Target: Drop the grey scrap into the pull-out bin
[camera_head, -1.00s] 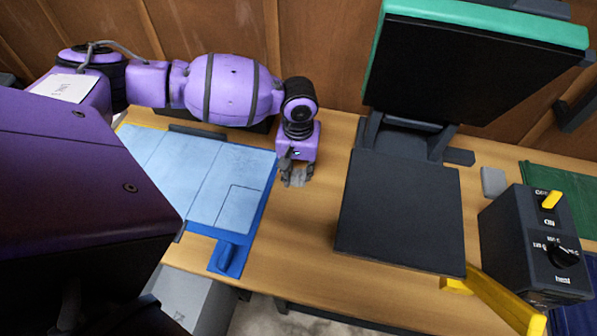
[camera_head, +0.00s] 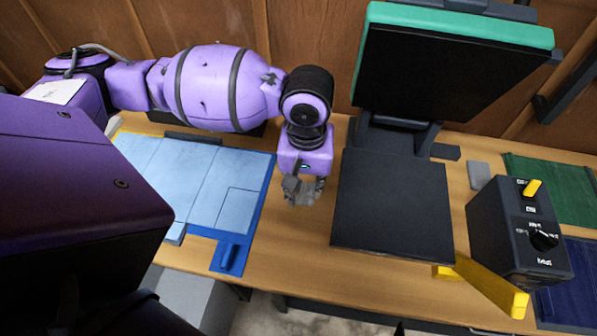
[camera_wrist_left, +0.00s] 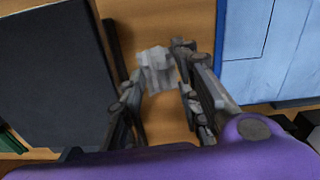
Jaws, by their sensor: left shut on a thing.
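My left gripper (camera_head: 303,190) hangs over the wooden table between the light-blue board and the black flat plate. It is shut on the grey scrap (camera_wrist_left: 157,69), a small crumpled grey lump that shows between the fingertips in the left wrist view. In the head view the scrap is hard to tell from the grey fingers. No pull-out bin can be made out for certain; a grey box (camera_head: 187,297) stands below the table's front edge at the lower left. My right gripper is not in view.
A light-blue board on a blue base (camera_head: 231,254) lies left of the gripper. A black press with a flat plate (camera_head: 393,205) and raised, green-edged lid (camera_head: 455,65) stands right. A control box (camera_head: 510,240) and yellow bar (camera_head: 490,290) are further right.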

